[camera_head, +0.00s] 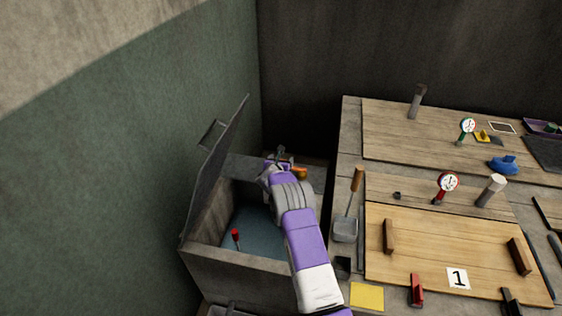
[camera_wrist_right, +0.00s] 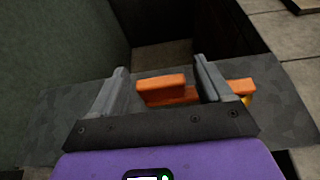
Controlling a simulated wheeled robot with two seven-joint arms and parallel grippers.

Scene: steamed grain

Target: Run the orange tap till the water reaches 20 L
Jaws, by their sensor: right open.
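The orange tap (camera_head: 299,172) sits at the back right of a grey tank (camera_head: 235,268), partly hidden by my right arm in the head view. In the right wrist view, the tap's orange handle (camera_wrist_right: 162,84) lies between the fingers of my right gripper (camera_wrist_right: 161,70). The fingers are open, with a visible gap on the left of the handle. In the head view my right gripper (camera_head: 274,163) is at the tank's back edge. Blue-grey water (camera_head: 255,228) shows inside the tank, with a red-topped piece (camera_head: 236,236) in it. I can read no litre scale. My left gripper is not in view.
The tank's lid (camera_head: 215,170) stands open on the left, near the green wall. A workbench (camera_head: 350,120) on the right holds a shovel (camera_head: 346,226), wooden boards, two dial gauges (camera_head: 448,182) (camera_head: 467,126) and a board marked 1 (camera_head: 430,245). A yellow square (camera_head: 367,296) lies at the front.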

